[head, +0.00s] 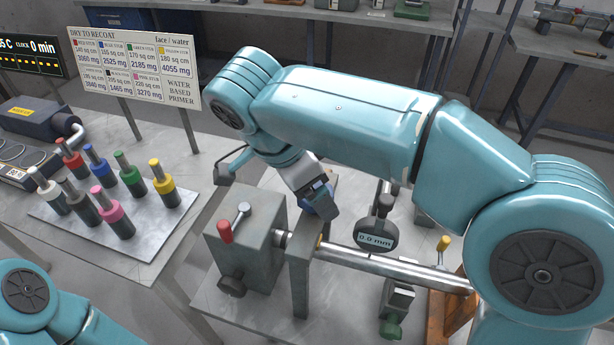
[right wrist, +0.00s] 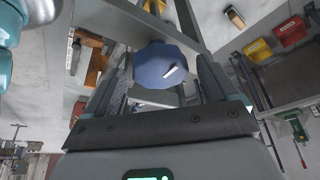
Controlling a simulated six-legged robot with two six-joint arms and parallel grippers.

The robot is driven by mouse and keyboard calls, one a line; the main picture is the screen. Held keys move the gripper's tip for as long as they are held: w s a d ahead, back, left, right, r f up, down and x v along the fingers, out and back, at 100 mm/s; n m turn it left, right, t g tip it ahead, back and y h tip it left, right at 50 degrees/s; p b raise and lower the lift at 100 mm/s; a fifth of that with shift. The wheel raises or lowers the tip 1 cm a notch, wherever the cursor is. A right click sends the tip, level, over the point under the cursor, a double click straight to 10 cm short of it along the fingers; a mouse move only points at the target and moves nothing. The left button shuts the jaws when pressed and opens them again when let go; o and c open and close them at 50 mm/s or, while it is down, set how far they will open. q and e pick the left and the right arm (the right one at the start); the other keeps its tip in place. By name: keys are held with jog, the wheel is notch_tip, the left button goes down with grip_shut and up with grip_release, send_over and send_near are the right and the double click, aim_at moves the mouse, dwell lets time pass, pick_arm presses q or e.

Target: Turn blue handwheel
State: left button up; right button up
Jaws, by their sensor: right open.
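The fingers are apart, with a visible gap on each side of the wheel. In the head view my right gripper (head: 322,203) is over the grey post of the positioner (head: 262,245), and it hides most of the wheel there. Of my left arm, only links show at the lower left; its gripper is out of view.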

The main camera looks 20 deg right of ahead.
jog(key=p+v, duration=0.6)
jog(key=v, duration=1)
jog(key=shift+r, duration=0.15)
jog(key=shift+a, duration=0.1)
jog(key=shift+s, duration=0.1)
